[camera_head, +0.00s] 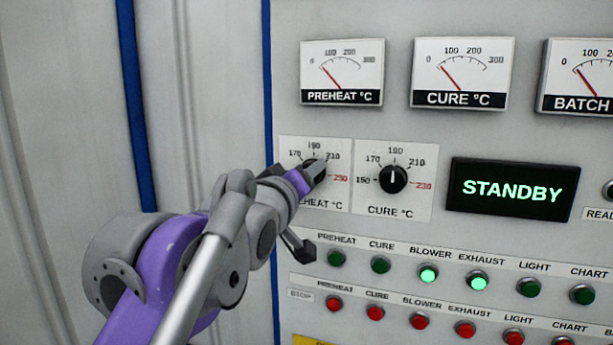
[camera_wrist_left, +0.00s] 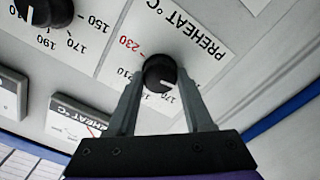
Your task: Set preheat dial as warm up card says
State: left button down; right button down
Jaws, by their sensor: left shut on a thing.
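The preheat dial (camera_wrist_left: 160,72) is a round black knob on a white scale plate marked in °C. My left gripper (camera_head: 313,170) is shut on it, one finger on each side, as the left wrist view shows. The knob's white mark points toward the 170 side in that view; its exact reading is unclear. The gripper covers part of the knob and scale in the head view. The preheat meter (camera_head: 342,72) above has its needle near the low end. No warm up card is readable in either view. My right gripper is not in view.
The cure dial (camera_head: 393,179) is close on the right, pointing near 190. A STANDBY display (camera_head: 513,189) is further right. Below are rows of green and red buttons; the blower (camera_head: 428,275) and exhaust (camera_head: 478,283) green ones are lit. Plain panel lies left.

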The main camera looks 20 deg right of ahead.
pick_arm(q)
jog(key=shift+c, duration=1.5)
grip_release()
jog(key=b+v, duration=0.1)
jog(key=v, duration=0.9)
jog(key=shift+s+a+b, duration=0.25)
jog(key=shift+s+b, duration=0.1)
